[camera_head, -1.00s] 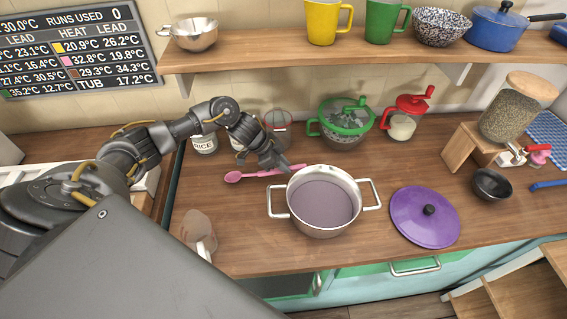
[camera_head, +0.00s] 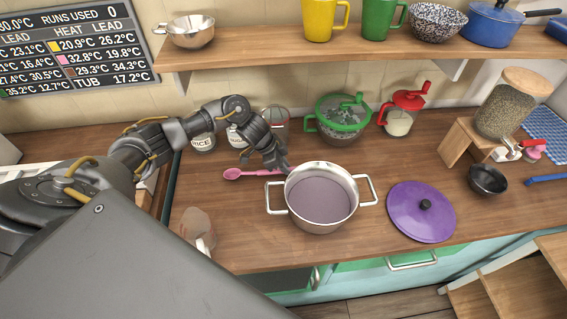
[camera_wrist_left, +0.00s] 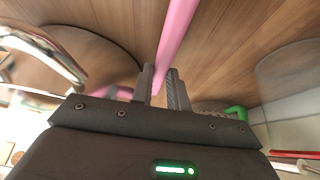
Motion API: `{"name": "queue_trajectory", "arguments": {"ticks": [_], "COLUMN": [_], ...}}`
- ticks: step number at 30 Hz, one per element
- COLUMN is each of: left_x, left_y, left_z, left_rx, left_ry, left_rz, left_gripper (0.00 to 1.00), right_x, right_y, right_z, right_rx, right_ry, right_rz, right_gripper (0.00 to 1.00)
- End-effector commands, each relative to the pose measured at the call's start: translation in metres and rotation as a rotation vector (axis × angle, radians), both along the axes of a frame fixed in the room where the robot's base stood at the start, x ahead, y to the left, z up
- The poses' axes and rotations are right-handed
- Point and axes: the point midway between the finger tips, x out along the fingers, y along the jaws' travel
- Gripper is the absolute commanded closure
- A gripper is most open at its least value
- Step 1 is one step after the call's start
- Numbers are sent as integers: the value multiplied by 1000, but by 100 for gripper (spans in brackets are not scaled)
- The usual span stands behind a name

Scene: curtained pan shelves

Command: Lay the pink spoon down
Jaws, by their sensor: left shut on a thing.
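The pink spoon (camera_head: 250,173) is at the wooden counter behind the pot, its bowl end pointing left. My left gripper (camera_head: 282,166) is shut on its handle, close to the pot's back left rim. In the left wrist view the pink handle (camera_wrist_left: 176,38) runs between the two fingers (camera_wrist_left: 161,85). I cannot tell whether the spoon's whole length touches the counter. The far handle end is hidden by the fingers and the pot in the head view. My right gripper is not in view.
A two-handled steel pot (camera_head: 320,222) stands just in front of the gripper. A purple lid (camera_head: 410,215) lies to its right.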

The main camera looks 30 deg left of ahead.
Motion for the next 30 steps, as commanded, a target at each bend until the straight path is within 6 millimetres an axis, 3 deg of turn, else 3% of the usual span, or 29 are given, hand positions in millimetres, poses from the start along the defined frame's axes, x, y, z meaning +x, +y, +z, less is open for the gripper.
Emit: {"name": "queue_trajectory", "arguments": {"ticks": [29, 30], "left_x": [2, 2], "left_y": [-3, -3], "left_z": [-13, -13], "left_rx": [58, 58], "left_ry": [37, 37], "left_rz": [-1, -1], "left_gripper": [100, 80], "right_x": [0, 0], "right_y": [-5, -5], "right_z": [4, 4], "right_rx": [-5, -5], "right_ry": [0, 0], "right_rz": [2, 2], "right_gripper": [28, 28]}}
